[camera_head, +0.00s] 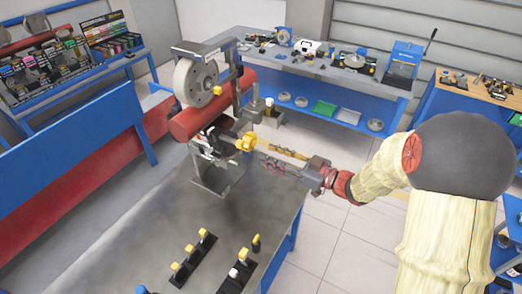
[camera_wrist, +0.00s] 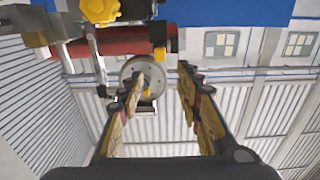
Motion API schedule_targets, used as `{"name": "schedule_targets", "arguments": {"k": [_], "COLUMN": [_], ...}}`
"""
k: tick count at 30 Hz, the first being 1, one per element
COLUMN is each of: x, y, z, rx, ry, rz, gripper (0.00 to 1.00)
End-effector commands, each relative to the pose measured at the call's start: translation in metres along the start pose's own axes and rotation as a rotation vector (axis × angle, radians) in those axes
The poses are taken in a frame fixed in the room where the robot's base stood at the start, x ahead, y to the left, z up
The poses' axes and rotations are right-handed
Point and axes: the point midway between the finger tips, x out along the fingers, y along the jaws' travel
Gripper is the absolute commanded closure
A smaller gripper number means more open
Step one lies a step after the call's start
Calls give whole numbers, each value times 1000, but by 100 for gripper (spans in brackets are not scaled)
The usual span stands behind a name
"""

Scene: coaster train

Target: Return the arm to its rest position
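My arm (camera_head: 440,220) reaches in from the right side of the head view, over the floor beside the grey table. My gripper (camera_head: 263,155) is close to the yellow knob (camera_head: 247,141) of the table-mounted machine; I cannot tell whether they touch. In the wrist view the two fingers of my gripper (camera_wrist: 160,78) stand apart with nothing between their tips. A yellow knob (camera_wrist: 100,10) shows at the top left there, clear of the fingers in the picture.
The machine has a grey wheel (camera_head: 198,80) and a red cylinder (camera_head: 212,103). Yellow-topped pieces (camera_head: 190,250) stand on the near part of the grey table (camera_head: 150,220). A blue bench (camera_head: 330,95) stands behind. Tiled floor (camera_head: 335,225) lies open right of the table.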

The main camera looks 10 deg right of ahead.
Motion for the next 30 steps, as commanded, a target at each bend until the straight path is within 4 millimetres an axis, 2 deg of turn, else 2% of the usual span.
{"name": "schedule_targets", "arguments": {"k": [4,18,20,23,26,27,30], "x": [-6,-6,-6,-8,-18,-26,-55], "y": [0,0,2,16,45,59,90], "z": [0,0,4,24,60,77,109], "rx": [0,-5,-18,-43,-58,-58,-51], "ry": [0,0,-17,-93,-225,-290,-453], "rz": [0,-1,8,59,176,235,386], "gripper": [65,65,65,65,65,65,65]}}
